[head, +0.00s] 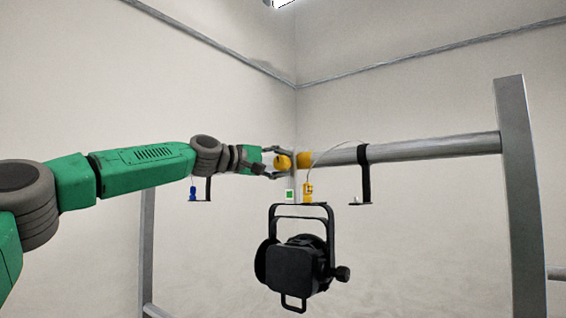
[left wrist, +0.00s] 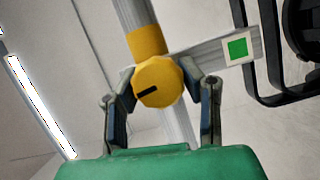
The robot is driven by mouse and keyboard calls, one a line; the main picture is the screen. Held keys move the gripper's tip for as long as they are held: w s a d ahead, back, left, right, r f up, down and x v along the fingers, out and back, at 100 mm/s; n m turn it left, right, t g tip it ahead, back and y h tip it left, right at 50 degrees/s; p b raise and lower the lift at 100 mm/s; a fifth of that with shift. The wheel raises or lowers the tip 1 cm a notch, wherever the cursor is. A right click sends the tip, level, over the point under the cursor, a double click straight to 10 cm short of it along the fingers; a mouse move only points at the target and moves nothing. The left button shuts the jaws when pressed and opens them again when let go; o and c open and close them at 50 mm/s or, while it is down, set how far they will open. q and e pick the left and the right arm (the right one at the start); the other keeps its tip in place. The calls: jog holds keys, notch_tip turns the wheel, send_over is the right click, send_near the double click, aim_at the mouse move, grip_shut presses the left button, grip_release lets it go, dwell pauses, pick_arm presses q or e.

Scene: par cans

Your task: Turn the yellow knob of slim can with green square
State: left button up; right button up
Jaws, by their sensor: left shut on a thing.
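The yellow knob (left wrist: 158,82) has a dark slot mark on its face. It sits by a yellow clamp band around the grey pipe, and in the head view the knob (head: 283,162) is at the middle. My left gripper (head: 279,162) is shut on the knob, with one finger on each side of it; both fingers also show in the left wrist view (left wrist: 160,90). The green square (left wrist: 237,48) is on a pale plate beside the knob. It also shows in the head view (head: 289,195). The black can (head: 295,262) hangs below. My right gripper is not in view.
The horizontal pipe (head: 430,148) runs to a grey upright (head: 519,190) on the right. A black hanging bracket (head: 364,175) is on the pipe, and a small blue part (head: 192,193) hangs at left. Open space lies below the pipe around the can.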

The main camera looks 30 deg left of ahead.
pick_arm(q)
jog(key=shift+w+f+m+g+y, duration=0.1)
jog(key=shift+f+m+g+y, duration=0.2)
jog(key=shift+f+m+g, duration=0.45)
jog(key=shift+d+r+m+t, duration=0.1)
jog(key=shift+m+t, duration=0.15)
jog(key=o, duration=1.2)
jog(key=shift+a+r, duration=0.15)
jog(key=shift+a, duration=0.1)
jog(key=shift+a+r, duration=0.1)
